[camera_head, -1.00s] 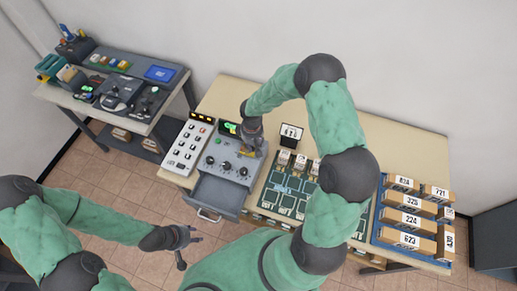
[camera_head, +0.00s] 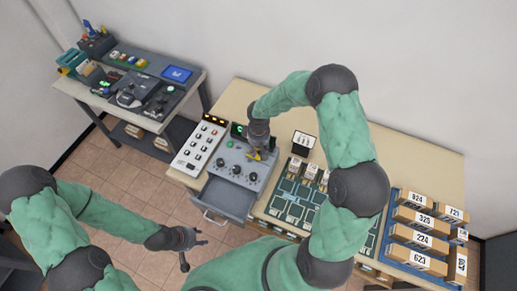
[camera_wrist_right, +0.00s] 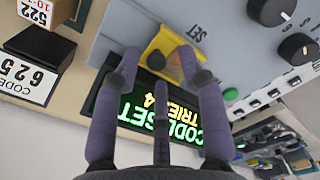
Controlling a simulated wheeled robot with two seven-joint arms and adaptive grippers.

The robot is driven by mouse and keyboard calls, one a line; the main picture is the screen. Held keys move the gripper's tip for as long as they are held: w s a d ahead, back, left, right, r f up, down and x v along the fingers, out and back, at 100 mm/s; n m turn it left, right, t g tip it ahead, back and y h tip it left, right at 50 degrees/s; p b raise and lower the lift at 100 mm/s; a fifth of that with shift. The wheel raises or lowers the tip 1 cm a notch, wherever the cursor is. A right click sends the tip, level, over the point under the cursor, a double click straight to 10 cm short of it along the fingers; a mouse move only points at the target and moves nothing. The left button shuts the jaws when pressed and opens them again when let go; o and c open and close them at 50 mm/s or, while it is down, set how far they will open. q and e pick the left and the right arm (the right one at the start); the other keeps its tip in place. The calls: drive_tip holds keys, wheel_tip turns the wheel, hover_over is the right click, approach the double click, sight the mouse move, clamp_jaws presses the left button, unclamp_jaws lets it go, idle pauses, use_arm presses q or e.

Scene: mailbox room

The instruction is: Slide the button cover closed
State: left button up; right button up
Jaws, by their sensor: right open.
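The yellow button cover (camera_head: 256,155) is on the grey control box (camera_head: 228,160), partly hidden by my right gripper (camera_head: 260,149). The wrist view shows the cover (camera_wrist_right: 168,40) close up, with a dark part and a reddish-brown round part beside it, perhaps the button. I cannot tell how far the cover is slid. My right gripper (camera_wrist_right: 160,58) is open, its fingertips spread on either side of the cover; contact is unclear. My left gripper (camera_head: 187,240) is open and empty, over the floor in front of the desk.
Black knobs (camera_head: 236,169) and an open drawer (camera_head: 225,197) are on the control box. A lit green display (camera_wrist_right: 165,115) lies beside the cover. A white button panel (camera_head: 200,146) stands left, and a blue tray of numbered boxes (camera_head: 425,235) right. Floor is free around my left gripper.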

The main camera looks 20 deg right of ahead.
sight(258, 151)
wheel_tip(258, 151, up, 12)
drive_tip(key=shift+f, duration=0.15)
idle(0.3)
drive_tip(key=shift+w, duration=0.1)
idle(0.3)
